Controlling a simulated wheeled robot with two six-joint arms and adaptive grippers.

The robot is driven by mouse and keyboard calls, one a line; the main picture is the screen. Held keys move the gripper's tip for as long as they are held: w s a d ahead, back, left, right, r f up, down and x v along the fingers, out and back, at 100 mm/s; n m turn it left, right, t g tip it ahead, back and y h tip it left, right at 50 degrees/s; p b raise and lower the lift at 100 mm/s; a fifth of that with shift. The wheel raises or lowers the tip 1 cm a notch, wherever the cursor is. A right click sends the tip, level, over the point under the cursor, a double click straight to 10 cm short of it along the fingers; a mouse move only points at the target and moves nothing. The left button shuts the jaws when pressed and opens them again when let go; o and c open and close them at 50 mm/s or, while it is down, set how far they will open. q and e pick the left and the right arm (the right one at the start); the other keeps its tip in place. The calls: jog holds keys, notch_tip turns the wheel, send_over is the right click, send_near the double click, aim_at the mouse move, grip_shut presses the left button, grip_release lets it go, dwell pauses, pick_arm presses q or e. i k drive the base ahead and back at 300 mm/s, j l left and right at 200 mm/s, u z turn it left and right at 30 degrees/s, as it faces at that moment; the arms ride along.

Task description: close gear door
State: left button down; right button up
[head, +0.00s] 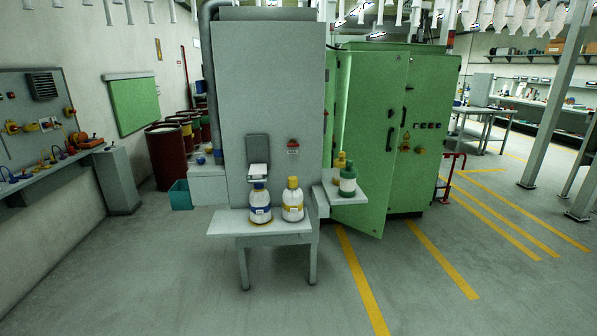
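A tall green cabinet (432,165) stands right of centre in the head view, behind a grey-white machine. Its left door (368,125) stands ajar: its lower edge juts forward past the cabinet's base onto the aisle side. A dark handle (389,141) sits near that door's right edge. The right front panel carries another dark handle (404,115), a row of small dark controls and yellow fittings. The machine and its side shelf hide the left part of the cabinet and part of the door's lower left. Neither of my grippers is in view.
The grey machine (268,100) has a low front table (262,238) with two white bottles, and a side shelf (350,199) with a green bottle and a yellow one close to the door. Open floor with yellow lines (440,270) lies front right. A grey post (551,100) stands right.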

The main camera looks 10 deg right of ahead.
aim_at(371, 84)
jog(key=i+l+z, duration=0.1)
jog(key=i+z, duration=0.25)
jog(key=i, duration=0.15)
jog(key=i+z, duration=0.35)
jog(key=i, duration=0.15)
jog(key=i+j+z, duration=0.15)
jog(key=i+z, duration=0.25)
jog(key=i+j+z, duration=0.35)
jog(key=i, duration=0.2)
jog(key=i+z, duration=0.45)
jog(key=i, duration=1.05)
